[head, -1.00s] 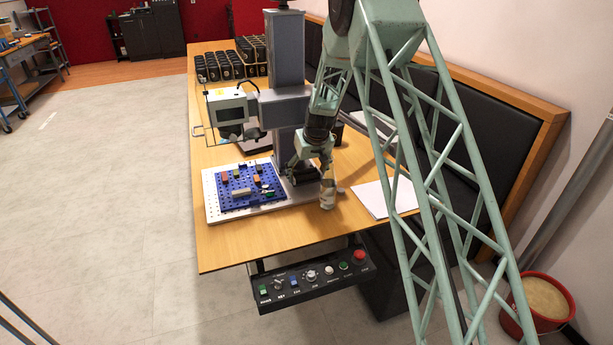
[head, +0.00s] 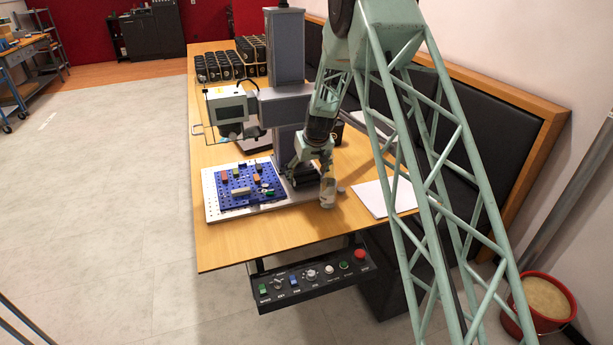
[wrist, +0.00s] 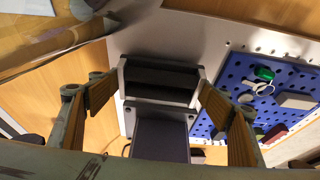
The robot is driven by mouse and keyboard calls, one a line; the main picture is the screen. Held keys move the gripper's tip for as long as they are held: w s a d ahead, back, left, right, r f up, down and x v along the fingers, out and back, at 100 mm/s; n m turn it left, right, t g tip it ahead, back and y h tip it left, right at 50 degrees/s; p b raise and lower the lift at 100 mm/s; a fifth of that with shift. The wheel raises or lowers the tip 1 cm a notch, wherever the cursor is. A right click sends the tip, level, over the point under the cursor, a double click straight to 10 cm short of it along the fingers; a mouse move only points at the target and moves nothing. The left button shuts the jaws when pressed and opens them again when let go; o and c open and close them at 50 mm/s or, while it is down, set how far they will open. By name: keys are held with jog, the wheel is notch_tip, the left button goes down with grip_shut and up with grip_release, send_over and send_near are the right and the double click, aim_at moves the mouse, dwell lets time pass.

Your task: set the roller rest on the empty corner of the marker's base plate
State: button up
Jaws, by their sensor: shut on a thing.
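The roller rest (wrist: 161,82), a grey frame with dark rollers, sits between the two brown-padded fingers of my gripper (wrist: 158,98) in the wrist view. The fingers are shut on its two sides. In the head view my gripper (head: 308,165) is low beside the marker's column (head: 287,80), over the right part of the pale base plate (head: 212,205). The plate also shows in the wrist view (wrist: 185,35). The rest is hard to make out in the head view. I cannot tell whether it touches the plate.
A blue perforated board (head: 225,203) with several small parts lies on the plate's left; it also shows in the wrist view (wrist: 235,75). A pale cylindrical thing (head: 327,194) is just right of my gripper. White paper (head: 372,199) lies further right. A control panel (head: 310,278) hangs in front.

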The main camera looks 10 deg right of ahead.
jog(key=o, duration=1.2)
jog(key=shift+c, duration=0.2)
jog(key=shift+r, duration=0.15)
jog(key=shift+s+r+p, duration=0.1)
jog(key=shift+r+p, duration=0.6)
jog(key=shift+r, duration=0.2)
jog(key=p+v, duration=0.1)
jog(key=v, duration=1)
jog(key=shift+p, duration=0.35)
jog(key=shift+s+r, duration=0.1)
jog(key=shift+s, duration=0.05)
